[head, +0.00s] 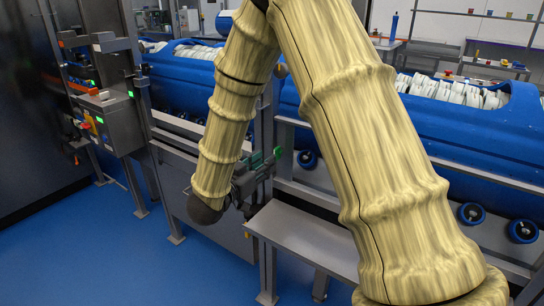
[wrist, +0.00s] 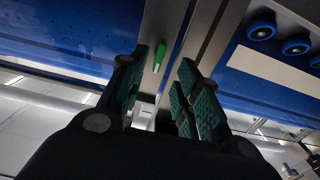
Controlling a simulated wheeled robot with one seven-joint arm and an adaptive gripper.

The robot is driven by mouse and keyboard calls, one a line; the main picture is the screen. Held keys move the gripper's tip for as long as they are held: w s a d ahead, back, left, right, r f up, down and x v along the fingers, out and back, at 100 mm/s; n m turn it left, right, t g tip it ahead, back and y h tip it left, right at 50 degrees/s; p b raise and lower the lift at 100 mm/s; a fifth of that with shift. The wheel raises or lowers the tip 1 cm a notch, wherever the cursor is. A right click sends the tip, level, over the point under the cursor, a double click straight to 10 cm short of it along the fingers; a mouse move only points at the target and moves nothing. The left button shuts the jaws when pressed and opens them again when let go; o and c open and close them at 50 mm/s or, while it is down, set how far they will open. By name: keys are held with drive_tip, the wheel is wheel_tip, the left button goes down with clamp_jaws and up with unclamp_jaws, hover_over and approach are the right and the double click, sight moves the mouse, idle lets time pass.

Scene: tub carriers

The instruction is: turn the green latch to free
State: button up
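The green latch (wrist: 160,54) is a small bright green handle on a grey metal post in the wrist view. It shows just beyond and between my fingertips, close to the upper part of the gap. My gripper (wrist: 161,72) is open, with dark green ribbed pads on either side and nothing between them. In the head view my gripper (head: 256,169) is at the grey frame, partly hidden by my arm. A small green piece (head: 278,152) beside its tip there looks like the latch. I cannot tell whether a finger touches it.
Large blue tubs (head: 455,118) filled with white items stand behind the frame. A grey bench (head: 308,237) stands below and right of my gripper. A control box (head: 112,124) is on the left. Blue floor (head: 125,255) is clear at the front left.

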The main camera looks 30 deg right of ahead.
sight(278, 153)
drive_tip(key=shift+x, duration=2.55)
drive_tip(key=shift+s, duration=0.15)
drive_tip(key=shift+r, duration=0.1)
clamp_jaws()
